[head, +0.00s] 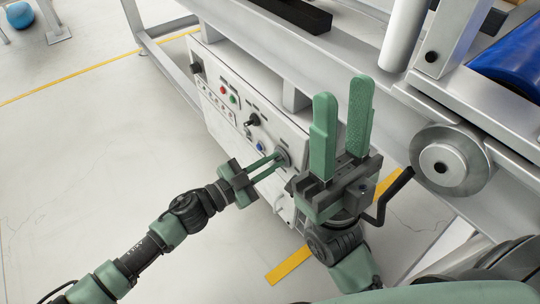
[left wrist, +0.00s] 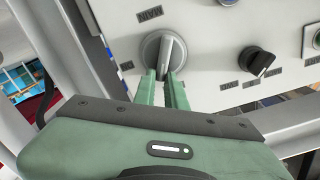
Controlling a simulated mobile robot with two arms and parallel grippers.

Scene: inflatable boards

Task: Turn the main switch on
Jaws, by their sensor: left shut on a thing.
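The main switch (left wrist: 155,45) is a round grey dial with a raised handle, below a MAIN label in the left wrist view. In the head view the switch (head: 285,157) is partly hidden at the panel's lower right. My left gripper (head: 278,160) reaches the panel from the left. Its green fingers are shut on the switch handle, which stands nearly upright in the left wrist view (left wrist: 166,74). My right gripper (head: 342,110) is open and empty, fingers pointing up, in front of the machine.
The white control panel (head: 213,82) also carries a red button (head: 223,90), a green button (head: 233,99), a black knob (head: 253,120) and a blue button (head: 260,146). A crank wheel (head: 450,160) sits at right.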

